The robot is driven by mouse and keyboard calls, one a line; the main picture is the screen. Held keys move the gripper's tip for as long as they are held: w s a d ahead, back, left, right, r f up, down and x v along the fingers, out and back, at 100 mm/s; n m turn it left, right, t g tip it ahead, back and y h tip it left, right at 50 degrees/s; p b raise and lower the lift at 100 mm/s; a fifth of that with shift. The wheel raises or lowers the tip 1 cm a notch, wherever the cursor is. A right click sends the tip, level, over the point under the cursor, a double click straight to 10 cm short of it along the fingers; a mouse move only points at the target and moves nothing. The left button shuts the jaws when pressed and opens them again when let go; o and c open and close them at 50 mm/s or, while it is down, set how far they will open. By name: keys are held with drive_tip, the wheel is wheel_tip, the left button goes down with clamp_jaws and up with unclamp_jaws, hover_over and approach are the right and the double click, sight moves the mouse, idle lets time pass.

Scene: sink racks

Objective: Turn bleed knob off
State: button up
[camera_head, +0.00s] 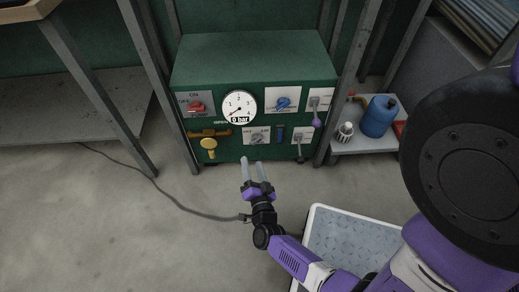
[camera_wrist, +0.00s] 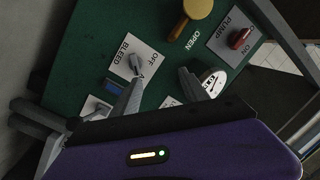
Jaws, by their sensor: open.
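The bleed knob (camera_head: 258,137) is a small grey knob on a white plate, low on the front of the green box. In the wrist view the knob (camera_wrist: 136,65) sits on the plate marked BLEED, with OFF printed beside it. Which way it points is hard to tell. My gripper (camera_head: 254,161) is open and empty, in front of and just below the knob. In the wrist view my gripper (camera_wrist: 160,80) has its fingers spread, the left one close to the knob. Whether that finger touches the knob cannot be told.
The green box (camera_head: 255,55) also carries a gauge (camera_head: 239,107) reading 0 bar, a red pump switch (camera_head: 196,107), a blue knob (camera_head: 283,103), a yellow knob (camera_head: 209,143) and a purple-tipped lever (camera_head: 317,121). A blue bottle (camera_head: 378,117) stands on the right shelf. A cable (camera_head: 178,203) crosses the floor.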

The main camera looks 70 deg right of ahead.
drive_tip(key=m+g+h+b, duration=0.1)
drive_tip(key=m+g, duration=0.1)
approach(260, 140)
drive_tip(key=w+d, duration=0.1)
drive_tip(key=shift+b+x, duration=1.3)
drive_tip(key=shift+x, duration=2.8)
drive_tip(key=shift+s, duration=0.2)
clamp_jaws()
